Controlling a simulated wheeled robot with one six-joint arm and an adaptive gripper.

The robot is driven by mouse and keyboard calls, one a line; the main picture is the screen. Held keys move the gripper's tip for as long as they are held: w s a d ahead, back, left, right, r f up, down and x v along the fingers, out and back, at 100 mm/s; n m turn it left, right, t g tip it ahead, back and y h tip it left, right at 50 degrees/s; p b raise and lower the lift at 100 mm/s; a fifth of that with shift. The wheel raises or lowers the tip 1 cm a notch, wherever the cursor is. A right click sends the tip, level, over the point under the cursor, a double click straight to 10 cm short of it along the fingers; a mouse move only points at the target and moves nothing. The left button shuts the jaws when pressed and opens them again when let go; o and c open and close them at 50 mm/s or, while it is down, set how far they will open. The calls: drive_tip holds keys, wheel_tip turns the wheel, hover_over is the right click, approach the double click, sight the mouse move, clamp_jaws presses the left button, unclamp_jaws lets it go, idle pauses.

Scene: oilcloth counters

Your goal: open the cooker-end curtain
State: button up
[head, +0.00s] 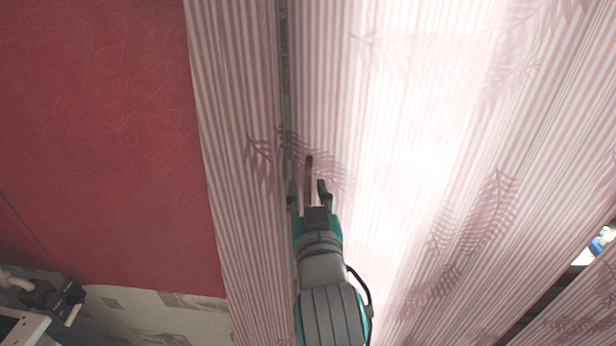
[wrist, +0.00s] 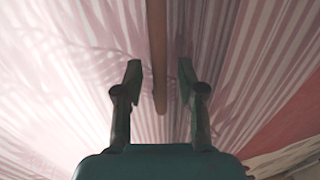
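A pale curtain (head: 420,120) with pink stripes and leaf prints hangs across most of the head view, bright where light comes through. It also fills most of the wrist view (wrist: 70,70). A thin brown rod (head: 309,168) hangs in front of it. In the wrist view the rod (wrist: 158,55) comes down from the top edge and its rounded lower end lies between my fingers. My gripper (head: 307,190) points up at the curtain and is open.
A red patterned wall (head: 100,130) is left of the curtain, with pale patterned tiles (head: 150,315) below. A dark fixture with a knob (head: 62,298) is at lower left. A narrow grey strip (head: 285,80) shows between curtain folds. A blue and white thing (head: 600,242) shows through a gap at right.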

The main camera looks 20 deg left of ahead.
drive_tip(key=shift+w+a, duration=0.1)
drive_tip(key=shift+w, duration=0.1)
clamp_jaws()
